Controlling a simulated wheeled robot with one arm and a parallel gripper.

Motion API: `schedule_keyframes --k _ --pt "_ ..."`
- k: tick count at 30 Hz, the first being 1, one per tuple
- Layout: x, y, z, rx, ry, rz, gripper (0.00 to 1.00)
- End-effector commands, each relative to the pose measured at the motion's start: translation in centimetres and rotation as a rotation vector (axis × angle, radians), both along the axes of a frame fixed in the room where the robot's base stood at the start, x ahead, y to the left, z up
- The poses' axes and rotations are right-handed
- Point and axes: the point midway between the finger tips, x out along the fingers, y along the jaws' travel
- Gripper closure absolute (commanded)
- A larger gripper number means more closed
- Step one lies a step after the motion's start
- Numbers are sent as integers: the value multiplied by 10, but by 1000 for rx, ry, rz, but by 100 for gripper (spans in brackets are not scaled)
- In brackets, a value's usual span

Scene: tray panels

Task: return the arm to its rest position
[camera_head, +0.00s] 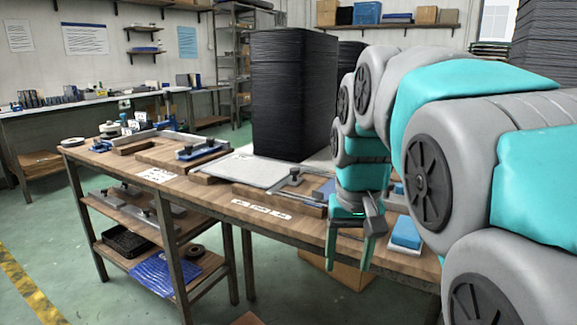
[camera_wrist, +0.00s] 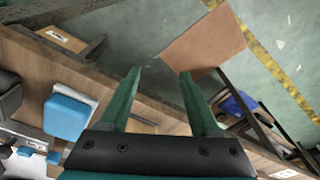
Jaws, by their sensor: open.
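My arm reaches in from the right in the head view, and my gripper (camera_head: 350,255) hangs from it with the fingers pointing down. The gripper is just off the front edge of the wooden workbench (camera_head: 225,208). Its two green fingers are apart with nothing between them. In the wrist view my gripper (camera_wrist: 160,75) is also open and empty, with the bench edge and the green floor beyond the fingers.
A blue block (camera_head: 406,232) lies on the bench right of my gripper. A grey panel (camera_head: 250,168) lies on the bench, with a tall black stack (camera_head: 292,95) behind it. A cardboard box (camera_head: 335,272) stands below the bench. Open floor (camera_head: 75,260) lies at left.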

Motion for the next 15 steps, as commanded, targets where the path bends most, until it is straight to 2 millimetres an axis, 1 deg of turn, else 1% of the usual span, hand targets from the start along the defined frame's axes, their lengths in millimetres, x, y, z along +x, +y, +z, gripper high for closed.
schedule_keyframes --k 1,5,6,8,12,14,15 --pt "-18 -7 -12 0 22 -8 37" --pt "-60 -21 -43 0 70 -20 37" --pt "-74 -25 -55 1 91 -21 37" --pt "-95 -30 -70 1 115 -23 37" --pt "-146 -39 -107 -1 171 -17 37" --pt "-168 -41 -123 -2 192 -11 37" --pt "-182 -43 -133 -3 208 -7 37"
